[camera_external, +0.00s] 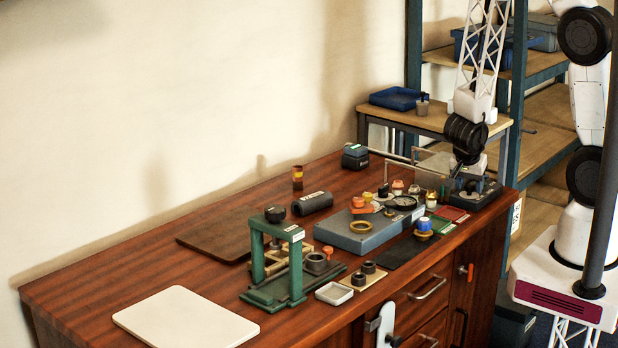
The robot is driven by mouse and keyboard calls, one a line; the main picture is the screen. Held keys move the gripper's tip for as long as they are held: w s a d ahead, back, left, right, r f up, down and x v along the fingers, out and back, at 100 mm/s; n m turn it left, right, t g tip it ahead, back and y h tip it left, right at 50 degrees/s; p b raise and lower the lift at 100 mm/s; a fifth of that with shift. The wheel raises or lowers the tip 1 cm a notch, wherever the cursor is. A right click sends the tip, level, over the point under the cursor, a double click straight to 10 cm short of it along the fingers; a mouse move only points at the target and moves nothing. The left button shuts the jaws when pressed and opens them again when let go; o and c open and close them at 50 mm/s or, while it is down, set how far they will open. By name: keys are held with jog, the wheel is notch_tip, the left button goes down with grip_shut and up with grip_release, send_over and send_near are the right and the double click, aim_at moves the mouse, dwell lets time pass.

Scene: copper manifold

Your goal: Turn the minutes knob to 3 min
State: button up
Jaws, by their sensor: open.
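My gripper (455,177) is at the far right end of the wooden bench, pointing down beside a dark low box (482,197). It is small and dark in this view; I see nothing held in it. The dark box has some small raised parts on top, partly hidden behind my gripper. I cannot make out which part is the minutes knob, nor any minute marks. I cannot tell whether the fingers touch anything.
A grey-blue case (352,238) with a brass ring lies mid-bench among several small coloured parts. A green press frame (256,262) stands nearer. A white board (186,318) lies at the near left. A side table (440,118) with a blue tray stands behind.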

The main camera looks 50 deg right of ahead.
jog(key=shift+a+r, duration=0.1)
jog(key=shift+r, duration=0.1)
jog(key=shift+v, duration=3.75)
